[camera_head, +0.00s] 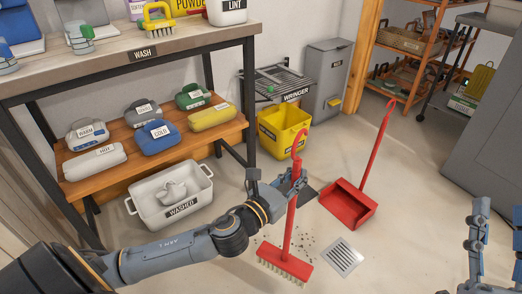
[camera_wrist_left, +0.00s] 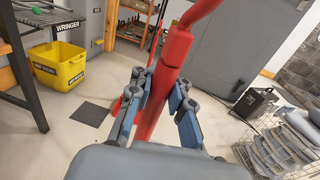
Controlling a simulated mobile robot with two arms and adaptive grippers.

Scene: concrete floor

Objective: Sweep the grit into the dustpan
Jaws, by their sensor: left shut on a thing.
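My left gripper (camera_head: 290,184) is shut on the handle of a red broom (camera_head: 292,215). The broom stands upright, slightly tilted, with its pale bristles at the floor. The red handle (camera_wrist_left: 171,75) also passes between the fingers (camera_wrist_left: 158,110) in the left wrist view. Dark grit (camera_head: 307,241) lies scattered on the floor around and behind the broom head. A red dustpan (camera_head: 348,205) with a long upright handle stands on the floor to the right of and beyond the grit. My right gripper (camera_head: 495,245) is at the lower right edge, fingers apart and empty, away from the dustpan.
A floor drain grate (camera_head: 343,257) lies right of the broom head. A yellow bucket (camera_head: 283,128) stands under the wringer rack (camera_head: 278,83). A white tub (camera_head: 170,205) and the wash bench (camera_head: 120,58) are on the left. A grey cabinet (camera_head: 488,120) stands at right.

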